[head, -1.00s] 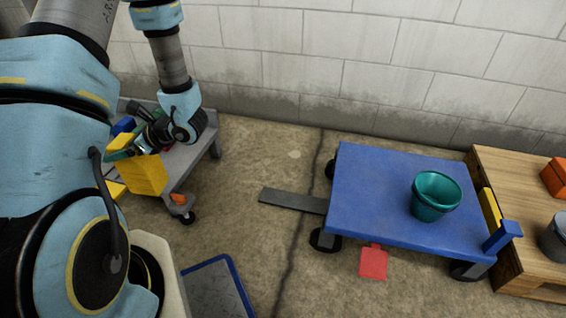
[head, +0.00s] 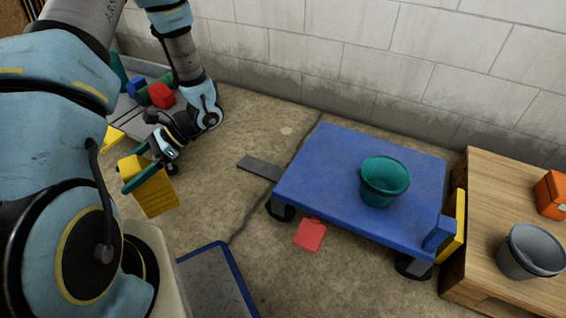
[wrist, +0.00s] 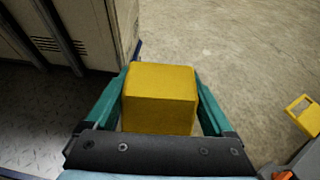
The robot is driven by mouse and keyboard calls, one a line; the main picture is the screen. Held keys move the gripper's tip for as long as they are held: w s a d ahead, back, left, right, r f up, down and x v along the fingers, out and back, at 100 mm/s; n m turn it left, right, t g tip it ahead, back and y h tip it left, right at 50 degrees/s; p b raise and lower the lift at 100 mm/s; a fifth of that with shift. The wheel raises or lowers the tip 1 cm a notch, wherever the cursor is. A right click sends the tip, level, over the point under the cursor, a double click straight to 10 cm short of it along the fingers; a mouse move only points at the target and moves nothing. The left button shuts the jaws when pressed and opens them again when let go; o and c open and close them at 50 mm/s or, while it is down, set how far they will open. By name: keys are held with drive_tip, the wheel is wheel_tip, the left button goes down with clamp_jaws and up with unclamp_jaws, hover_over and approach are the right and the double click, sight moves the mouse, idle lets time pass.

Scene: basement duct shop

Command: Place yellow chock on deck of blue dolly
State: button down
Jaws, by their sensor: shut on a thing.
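My gripper (head: 145,177) is shut on the yellow chock (head: 156,194), a blocky yellow piece held in the air over the floor. In the wrist view the chock (wrist: 160,97) sits between the two teal fingers (wrist: 104,104). The blue dolly (head: 325,165) stands to the right in the head view, clear of my gripper. Its flat deck carries a teal pot (head: 385,181) right of the middle, and bare deck lies to the pot's left.
A grey cart (head: 125,108) with red, blue and green items stands behind my arm. A red piece (head: 310,235) lies on the floor before the dolly. A wooden platform (head: 490,215) with a grey pot (head: 531,251) and an orange box (head: 551,194) stands right of the dolly.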

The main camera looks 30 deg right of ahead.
sight(157, 189)
drive_tip(key=s+d+n+g, duration=0.1)
drive_tip(key=s, duration=0.1)
drive_tip(key=s+d+f+n+g+h, duration=0.1)
drive_tip(key=s+d+n+g, duration=0.1)
drive_tip(key=s+d+f+n+g, duration=0.1)
drive_tip(key=s+g, duration=0.1)
drive_tip(key=shift+d+f, duration=0.15)
drive_tip(key=shift+d, duration=0.2)
drive_tip(key=s+d+f+n+g+h+b, duration=0.1)
drive_tip(key=s+d+n+g+h, duration=0.4)
drive_tip(key=d, duration=0.5)
drive_tip(key=s+d+n+g+h, duration=0.2)
drive_tip(key=s+d+n+h, duration=0.3)
drive_tip(key=d, duration=0.5)
drive_tip(key=w+d+r+n+t+h+b, duration=0.1)
drive_tip(key=w+d+r+n+t+h, duration=0.2)
drive_tip(key=d+n+h, duration=0.7)
drive_tip(key=w+d+r+n+t+h, duration=0.2)
drive_tip(key=w+d+r+n+h, duration=0.15)
drive_tip(key=d, duration=1.15)
wheel_tip(157, 189, down, 10)
drive_tip(key=d+b, duration=0.1)
drive_tip(key=b, duration=0.3)
drive_tip(key=shift+n+b, duration=0.3)
drive_tip(key=shift+n, duration=0.05)
drive_tip(key=shift+f, duration=0.15)
